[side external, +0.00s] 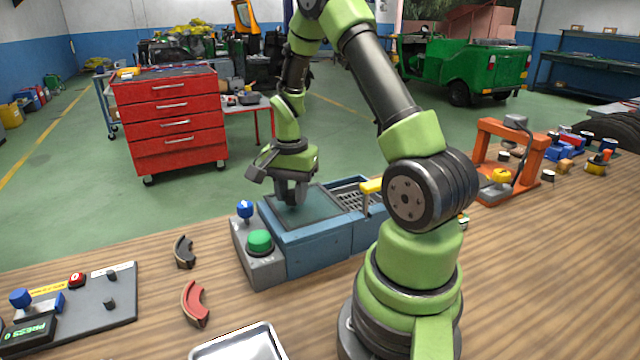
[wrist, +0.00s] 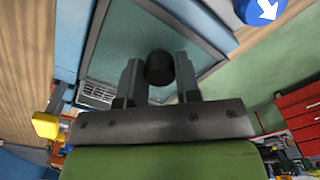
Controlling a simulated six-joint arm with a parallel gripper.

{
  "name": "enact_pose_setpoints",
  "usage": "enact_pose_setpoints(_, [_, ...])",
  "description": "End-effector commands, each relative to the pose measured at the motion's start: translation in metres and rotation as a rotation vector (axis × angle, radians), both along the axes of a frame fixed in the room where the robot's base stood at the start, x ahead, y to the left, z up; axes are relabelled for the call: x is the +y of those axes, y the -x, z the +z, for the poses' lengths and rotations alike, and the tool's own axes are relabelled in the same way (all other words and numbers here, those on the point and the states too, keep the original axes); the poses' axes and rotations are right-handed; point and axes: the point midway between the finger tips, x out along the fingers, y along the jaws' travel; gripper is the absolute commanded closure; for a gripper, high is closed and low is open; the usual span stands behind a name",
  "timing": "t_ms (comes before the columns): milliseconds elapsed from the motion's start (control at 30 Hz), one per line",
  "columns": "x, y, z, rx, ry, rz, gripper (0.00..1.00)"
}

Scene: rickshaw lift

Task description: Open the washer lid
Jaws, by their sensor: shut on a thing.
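The washer (side external: 320,250) is a blue box on the wooden bench, with a grey-green glass lid (side external: 322,207) lying flat on top. The lid also shows in the wrist view (wrist: 122,45), with a dark frame. A round black knob (wrist: 160,67) stands on the lid. My gripper (side external: 291,201) points down at the lid, and in the wrist view its two fingers (wrist: 159,80) are on either side of the knob, shut on it. The fingers hide the knob in the side external view. A green button (side external: 259,241) and a blue knob (side external: 244,209) are on the washer's left panel.
A slatted tray (side external: 356,196) and a yellow handle (side external: 371,186) are right of the lid. Black (side external: 184,252) and red (side external: 194,303) curved parts, a metal tray (side external: 240,345) and a control panel (side external: 100,300) lie left. An orange press frame (side external: 541,160) stands right.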

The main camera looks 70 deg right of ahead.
Motion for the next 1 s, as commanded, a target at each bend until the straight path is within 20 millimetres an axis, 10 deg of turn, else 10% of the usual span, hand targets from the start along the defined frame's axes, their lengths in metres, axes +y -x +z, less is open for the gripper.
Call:
enact_pose_setpoints(433, [0.01,-0.012,0.001,-0.008,0.004,0.001,1.0])
enact_pose_setpoints(467, [0.01,-0.012,0.001,-0.009,0.004,0.001,0.63])
enact_pose_setpoints(567, [0.01,-0.012,0.0,-0.007,0.004,0.001,0.44])
enact_pose_setpoints(1000, [0.009,-0.011,0.019,-0.007,0.006,0.001,0.44])
